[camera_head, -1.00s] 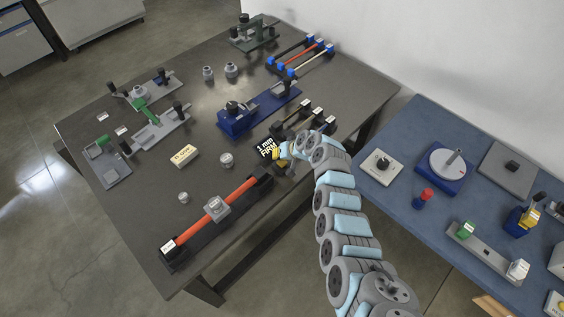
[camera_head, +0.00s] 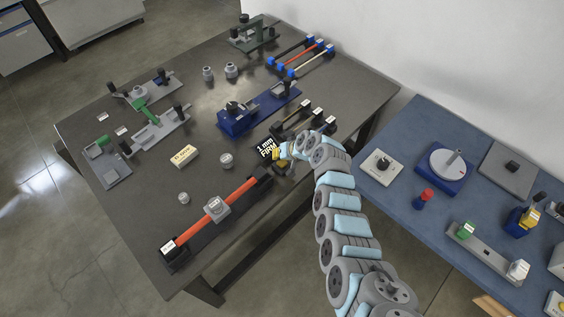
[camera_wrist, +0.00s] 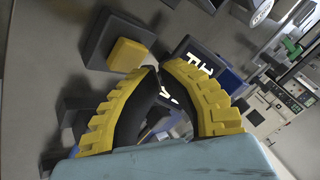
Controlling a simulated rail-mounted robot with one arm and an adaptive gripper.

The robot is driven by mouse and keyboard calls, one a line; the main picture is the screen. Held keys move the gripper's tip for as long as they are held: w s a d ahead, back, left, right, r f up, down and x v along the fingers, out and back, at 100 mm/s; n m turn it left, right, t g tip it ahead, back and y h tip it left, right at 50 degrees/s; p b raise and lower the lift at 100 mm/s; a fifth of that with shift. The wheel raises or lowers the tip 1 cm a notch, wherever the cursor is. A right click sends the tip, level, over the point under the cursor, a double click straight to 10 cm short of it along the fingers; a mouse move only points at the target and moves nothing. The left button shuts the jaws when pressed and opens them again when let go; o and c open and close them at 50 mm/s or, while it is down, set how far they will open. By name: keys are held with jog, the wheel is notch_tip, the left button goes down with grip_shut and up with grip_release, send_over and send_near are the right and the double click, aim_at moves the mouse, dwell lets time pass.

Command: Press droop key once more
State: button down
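A small block with a yellow key top (camera_wrist: 126,55) on a dark base shows in the wrist view, just beyond my fingertips; it carries no readable label. My gripper (camera_wrist: 160,72) has yellow ribbed fingers with their tips together and nothing visible between them. The tips appear apart from the key. In the head view my gripper (camera_head: 277,154) is low at the right edge of the dark table, beside a black display (camera_head: 266,148) reading "1 mm FIRM". My fingers partly hide this display in the wrist view (camera_wrist: 194,56).
An orange cable sample (camera_head: 232,197) lies on a fixture in front of my gripper. A blue fixture (camera_head: 238,121) and black cable holders (camera_head: 296,119) stand behind. A cream block (camera_head: 184,155) and small grey weights (camera_head: 226,160) are to the left. A blue table (camera_head: 402,195) is right.

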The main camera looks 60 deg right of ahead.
aim_at(279, 162)
jog(key=shift+f, duration=0.15)
jog(key=shift+f+b, duration=0.3)
jog(key=shift+b, duration=0.2)
jog(key=shift+f+b, duration=0.55)
dwell(0.7)
jog(key=shift+r, duration=0.15)
dwell(3.6)
jog(key=shift+r+p, duration=0.55)
jog(key=shift+r, duration=0.3)
jog(key=shift+r+p, duration=1.25)
jog(key=shift+r, duration=1.25)
